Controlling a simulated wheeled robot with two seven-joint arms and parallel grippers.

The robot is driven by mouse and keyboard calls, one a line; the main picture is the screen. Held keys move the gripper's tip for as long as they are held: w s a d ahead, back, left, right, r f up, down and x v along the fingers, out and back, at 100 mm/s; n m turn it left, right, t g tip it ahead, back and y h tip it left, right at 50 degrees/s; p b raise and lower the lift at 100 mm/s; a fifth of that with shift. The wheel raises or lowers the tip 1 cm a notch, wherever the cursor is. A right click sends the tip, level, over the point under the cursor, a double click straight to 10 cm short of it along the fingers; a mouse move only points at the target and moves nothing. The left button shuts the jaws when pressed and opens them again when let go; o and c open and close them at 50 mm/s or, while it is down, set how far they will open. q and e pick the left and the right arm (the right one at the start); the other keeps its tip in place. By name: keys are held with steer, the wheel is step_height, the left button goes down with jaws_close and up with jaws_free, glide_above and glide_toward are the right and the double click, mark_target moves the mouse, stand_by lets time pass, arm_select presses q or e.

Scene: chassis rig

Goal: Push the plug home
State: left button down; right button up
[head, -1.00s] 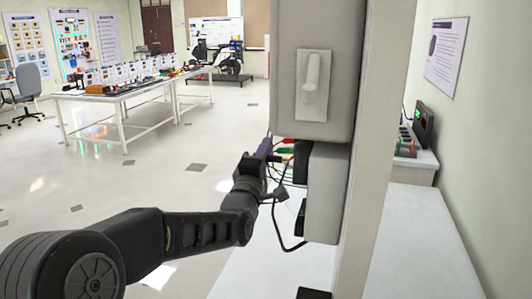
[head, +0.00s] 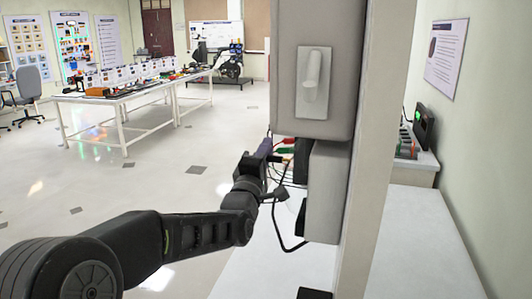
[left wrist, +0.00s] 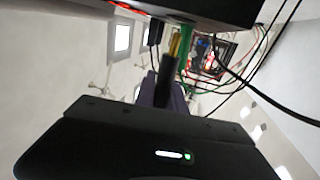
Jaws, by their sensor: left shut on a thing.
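My left gripper (head: 268,152) reaches up to the left side of a grey box unit, its purple fingers close to several coloured plugs. In the left wrist view, the purple fingers (left wrist: 164,98) are shut around a slim dark plug (left wrist: 167,72) with a yellow part (left wrist: 174,46) above it. The yellow part points up toward the underside of a dark housing (left wrist: 190,9). I cannot tell how deep it sits there. A green plug (left wrist: 186,55) stands right beside it. My right gripper is not in view.
The upper grey box (head: 315,100) with a switch handle and a lower grey box (head: 328,195) hang on a pale post (head: 375,150). Loose cables (left wrist: 250,60) trail beside the plugs. A white bench (head: 425,240) stands behind. Open floor lies left.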

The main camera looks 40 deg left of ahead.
mark_target(274, 161)
arm_select(q)
steer(key=shift+w+d+b, duration=0.25)
steer(key=shift+d+b, duration=0.25)
steer(key=shift+d, duration=0.15)
steer(key=shift+w+d+b, duration=0.2)
steer(key=shift+d+b, duration=0.25)
steer(key=shift+d, duration=0.2)
stand_by(0.4)
steer(key=shift+d, duration=0.15)
steer(key=c, duration=1.3)
jaws_free()
steer(key=b+v, duration=0.2)
steer(key=v, duration=0.5)
steer(key=shift+s+d+f, duration=0.1)
steer(key=shift+s+d, duration=0.05)
steer(key=shift+s, duration=0.2)
